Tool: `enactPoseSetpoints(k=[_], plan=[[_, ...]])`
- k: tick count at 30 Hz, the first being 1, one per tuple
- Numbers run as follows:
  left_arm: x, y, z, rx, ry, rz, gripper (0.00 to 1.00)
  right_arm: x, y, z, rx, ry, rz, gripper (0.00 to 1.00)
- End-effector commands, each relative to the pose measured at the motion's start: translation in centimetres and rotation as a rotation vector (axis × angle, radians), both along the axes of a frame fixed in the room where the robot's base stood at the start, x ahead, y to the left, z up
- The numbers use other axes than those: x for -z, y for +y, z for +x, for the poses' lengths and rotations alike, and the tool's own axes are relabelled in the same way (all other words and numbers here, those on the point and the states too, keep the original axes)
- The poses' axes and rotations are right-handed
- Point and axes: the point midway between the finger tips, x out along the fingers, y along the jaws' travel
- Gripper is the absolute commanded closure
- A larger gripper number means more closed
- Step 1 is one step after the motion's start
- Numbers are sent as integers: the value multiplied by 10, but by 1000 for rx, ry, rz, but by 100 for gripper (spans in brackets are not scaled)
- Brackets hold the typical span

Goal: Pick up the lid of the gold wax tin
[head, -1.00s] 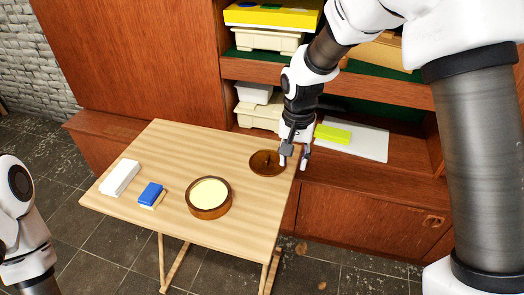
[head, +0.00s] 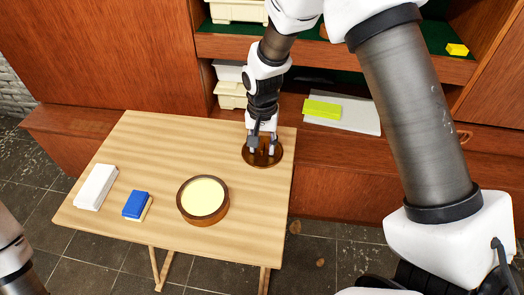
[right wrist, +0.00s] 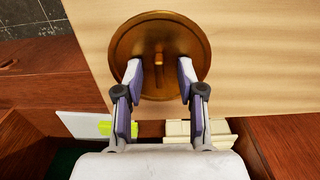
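The lid (head: 248,160) is a round brown-gold disc with a raised bar handle, lying on the wooden table near its right back edge. The open gold wax tin (head: 203,216), filled with pale yellow wax, stands apart from it to the front left. My right gripper (head: 262,150) is over the lid. In the right wrist view my right gripper (right wrist: 160,75) is open, its fingers on either side of the lid's handle (right wrist: 158,68), with gaps on both sides. The lid's rim (right wrist: 160,17) shows around the fingers. My left gripper is not in view; only part of that arm shows.
A blue block-like item (head: 136,205) and a white block (head: 96,187) lie on the left of the table (head: 175,145). Behind it stands a wooden wall unit (head: 125,60) with pale bins (head: 231,95) and a yellow-green block (head: 322,109). The table's front right is clear.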

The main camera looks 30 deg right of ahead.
Motion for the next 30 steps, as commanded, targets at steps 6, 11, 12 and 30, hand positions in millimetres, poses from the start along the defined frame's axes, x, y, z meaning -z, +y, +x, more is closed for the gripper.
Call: enactPoseSetpoints(k=[6,11,12,30], plan=[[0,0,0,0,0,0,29,0,0,0,0,0,0,100],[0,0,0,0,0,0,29,0,0,0,0,0,0,100],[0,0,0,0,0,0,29,0,0,0,0,0,0,100],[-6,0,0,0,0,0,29,-38,2,-5,0,1,0,100]])
